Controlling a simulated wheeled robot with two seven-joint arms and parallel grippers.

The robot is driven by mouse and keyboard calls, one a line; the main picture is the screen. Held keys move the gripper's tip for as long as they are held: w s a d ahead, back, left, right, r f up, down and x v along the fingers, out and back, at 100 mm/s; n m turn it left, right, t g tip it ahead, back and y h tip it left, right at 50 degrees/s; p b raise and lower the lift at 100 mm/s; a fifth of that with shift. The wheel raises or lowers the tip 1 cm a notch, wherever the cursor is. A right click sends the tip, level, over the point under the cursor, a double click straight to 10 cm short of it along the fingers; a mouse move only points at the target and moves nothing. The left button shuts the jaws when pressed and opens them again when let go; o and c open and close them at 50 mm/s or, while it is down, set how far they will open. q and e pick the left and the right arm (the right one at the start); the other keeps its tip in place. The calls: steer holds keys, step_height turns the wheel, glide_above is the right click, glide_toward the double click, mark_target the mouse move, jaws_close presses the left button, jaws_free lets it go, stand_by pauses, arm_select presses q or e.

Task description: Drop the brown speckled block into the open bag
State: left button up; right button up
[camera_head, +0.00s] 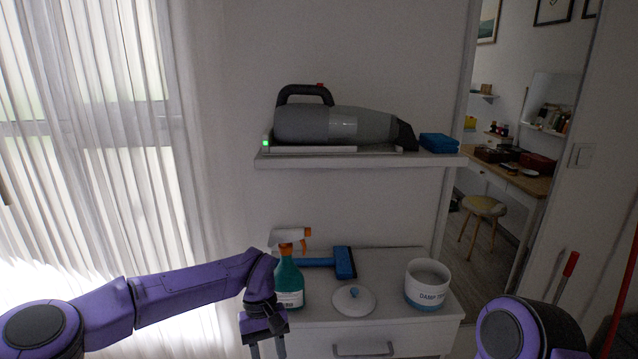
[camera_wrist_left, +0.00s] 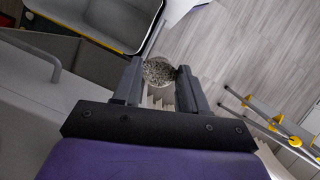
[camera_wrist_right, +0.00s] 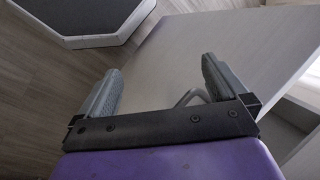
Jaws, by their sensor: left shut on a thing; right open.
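A brown-grey speckled block (camera_wrist_left: 159,71) is between the fingertips of my left gripper (camera_wrist_left: 157,80) in the left wrist view, with floor showing behind it. In the head view the left gripper (camera_head: 266,343) points down at the front left corner of the white cabinet, and the block is not visible there. My right gripper (camera_wrist_right: 161,70) is open and empty in the right wrist view; its fingers are out of the head view. I cannot make out an open bag in any view.
On the cabinet (camera_head: 385,322) stand a green spray bottle (camera_head: 289,281), a blue brush (camera_head: 343,262), a white lid (camera_head: 354,300) and a white-and-blue jar (camera_head: 427,284). A shelf (camera_head: 360,159) above holds a grey handheld vacuum (camera_head: 345,126) and a blue box (camera_head: 438,143).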

arm_select(q)
steer(key=s+d+r+m+y, duration=0.1)
steer(key=s+d+r+m, duration=0.1)
steer(key=s+d+m, duration=0.1)
steer(key=shift+s+r+m+y, duration=0.3)
steer(key=shift+s+m, duration=0.2)
steer(key=shift+s, duration=0.3)
arm_select(e)
steer(key=s+d+f+t+h, duration=0.1)
steer(key=d+h, duration=0.6)
steer(key=d, duration=1.5)
steer(key=shift+s+d+f+t+h, duration=0.4)
steer(key=shift+f+t, duration=0.2)
steer(key=shift+f, duration=0.1)
